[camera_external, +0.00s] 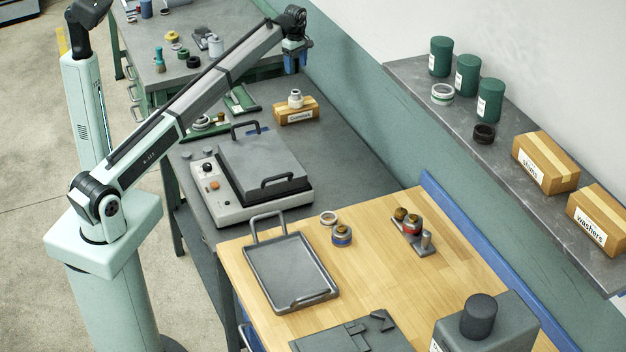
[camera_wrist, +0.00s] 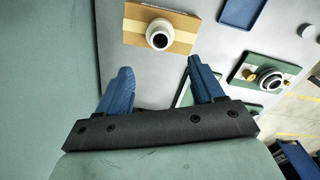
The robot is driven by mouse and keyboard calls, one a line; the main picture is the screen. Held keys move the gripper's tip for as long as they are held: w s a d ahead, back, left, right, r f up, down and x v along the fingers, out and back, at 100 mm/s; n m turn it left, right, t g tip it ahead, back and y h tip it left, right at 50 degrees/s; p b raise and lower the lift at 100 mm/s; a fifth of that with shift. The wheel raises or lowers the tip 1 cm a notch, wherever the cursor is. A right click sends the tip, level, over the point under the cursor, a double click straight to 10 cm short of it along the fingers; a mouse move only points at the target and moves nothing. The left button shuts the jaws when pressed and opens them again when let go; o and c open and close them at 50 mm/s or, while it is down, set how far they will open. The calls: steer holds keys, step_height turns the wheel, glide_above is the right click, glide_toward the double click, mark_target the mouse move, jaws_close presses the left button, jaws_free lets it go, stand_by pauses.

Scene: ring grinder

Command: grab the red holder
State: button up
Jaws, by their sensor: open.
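A small red holder (camera_external: 412,228) with brass-coloured parts on and behind it stands on a grey metal plate (camera_external: 427,249) on the wooden bench top, right of centre in the external view. My gripper (camera_external: 295,66) is high up and far to the left of it, over the back grey bench. The gripper's blue fingers show in the wrist view (camera_wrist: 160,75), spread apart with nothing between them. The red holder does not show in the wrist view.
A blue-based holder (camera_external: 342,237) and a pale ring (camera_external: 328,218) lie left of the red one. A grey tray (camera_external: 274,303) and a grinder-like machine (camera_external: 478,325) stand nearby. Below my gripper is a cardboard box (camera_external: 296,115) bearing a white ringed part (camera_wrist: 160,35).

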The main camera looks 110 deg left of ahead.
steer(key=o, duration=0.4)
steer(key=w+d+m, duration=0.2)
steer(key=w+d, duration=0.3)
steer(key=w, duration=0.6)
steer(key=w+d+m, duration=0.1)
steer(key=w+d, duration=0.4)
steer(key=w, duration=0.5)
step_height(320, 180, up, 3)
steer(key=m, duration=2.4)
glide_above(414, 217)
steer(key=f+m, duration=0.3)
steer(key=m, duration=0.1)
steer(key=f+m, duration=0.2)
steer(key=m, duration=0.3)
steer(key=f+m, duration=0.3)
steer(key=m, duration=0.1)
steer(key=shift+d+f+m, duration=0.3)
steer(key=shift+a+f, duration=0.2)
steer(key=shift+f, duration=2.4)
